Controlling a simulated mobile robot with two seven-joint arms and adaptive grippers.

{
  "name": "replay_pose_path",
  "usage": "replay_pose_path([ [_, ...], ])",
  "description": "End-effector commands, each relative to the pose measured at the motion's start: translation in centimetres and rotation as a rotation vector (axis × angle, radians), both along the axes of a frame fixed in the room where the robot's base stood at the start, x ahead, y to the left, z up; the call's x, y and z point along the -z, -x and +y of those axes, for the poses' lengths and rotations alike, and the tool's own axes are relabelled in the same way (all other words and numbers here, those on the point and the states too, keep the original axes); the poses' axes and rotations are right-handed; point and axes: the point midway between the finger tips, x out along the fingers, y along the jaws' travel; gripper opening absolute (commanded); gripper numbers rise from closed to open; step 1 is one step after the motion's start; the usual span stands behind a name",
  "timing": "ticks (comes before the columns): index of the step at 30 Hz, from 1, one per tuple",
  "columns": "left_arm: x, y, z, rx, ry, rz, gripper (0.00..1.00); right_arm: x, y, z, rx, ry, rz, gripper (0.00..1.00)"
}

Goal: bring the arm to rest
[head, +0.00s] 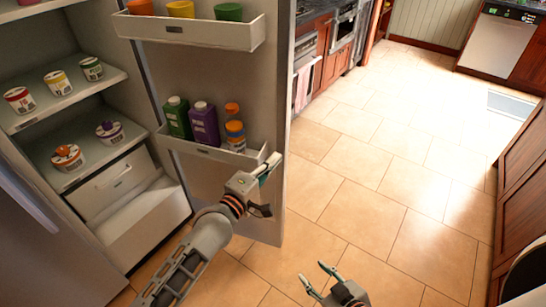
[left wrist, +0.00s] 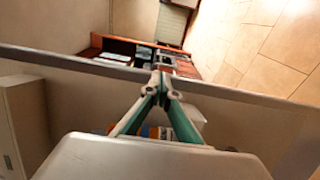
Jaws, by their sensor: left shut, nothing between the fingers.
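My left gripper (head: 268,167) is shut and empty in the head view, beside the free edge of the open fridge door (head: 222,190) and close to its lower shelf bin. In the left wrist view its fingers (left wrist: 163,82) meet at the tips, in front of the door's edge. I cannot tell whether they touch the door. My right gripper (head: 315,272) is low in the head view, over the floor, with its fingers spread and nothing between them. Most of the right arm is out of view.
The fridge's lower door bin (head: 205,150) holds several bottles and jars; the upper bin (head: 190,29) holds cups. Tubs stand on the inner shelves (head: 110,75). A counter with an oven (head: 304,72) is beyond the door. Wooden cabinets (head: 522,185) are at right. Tiled floor (head: 385,170) between is clear.

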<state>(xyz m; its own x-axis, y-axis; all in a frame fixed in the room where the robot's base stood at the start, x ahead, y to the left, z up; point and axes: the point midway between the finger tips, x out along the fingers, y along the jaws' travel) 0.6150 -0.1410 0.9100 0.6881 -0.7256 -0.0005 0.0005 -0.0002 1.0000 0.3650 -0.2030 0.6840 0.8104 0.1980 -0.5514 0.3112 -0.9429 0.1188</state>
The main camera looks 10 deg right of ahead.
Motion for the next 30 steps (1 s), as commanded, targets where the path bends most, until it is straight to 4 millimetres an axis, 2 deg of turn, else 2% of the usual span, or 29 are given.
replay_pose_path([
  [7, 0.3, 0.5, 0.1, -0.004, -0.008, -0.004, 0.0, 0.0, 0.0, 0.1, 0.001, -0.003, 0.002, 0.4],
  [11, 2.5, 1.7, 2.0, -0.032, -0.086, -0.041, 0.0, 0.1, 0.1, 0.2, 0.002, -0.003, 0.004, 0.4],
  [14, 5.6, 3.5, 5.0, -0.072, -0.219, -0.101, 0.0, 0.2, 0.1, 0.1, 0.002, -0.002, 0.006, 0.4],
  [17, 9.4, 6.1, 9.1, -0.111, -0.407, -0.172, 0.0, 0.3, 0.2, 0.1, 0.001, -0.002, 0.007, 0.4],
  [20, 12.9, 9.0, 13.4, -0.134, -0.616, -0.237, 0.0, 0.3, 0.2, 0.2, 0.001, -0.002, 0.008, 0.4],
  [24, 17.3, 13.8, 20.1, -0.125, -0.937, -0.313, 0.0, 0.3, 0.2, 0.1, 0.001, -0.002, 0.008, 0.4],
  [27, 19.8, 17.5, 24.9, -0.087, -1.168, -0.36, 0.0, 0.3, 0.2, 0.1, 0.001, -0.002, 0.008, 0.4],
  [30, 21.4, 20.8, 28.9, -0.033, -1.366, -0.397, 0.0, 0.2, 0.2, 0.1, 0.001, -0.002, 0.007, 0.4],
])
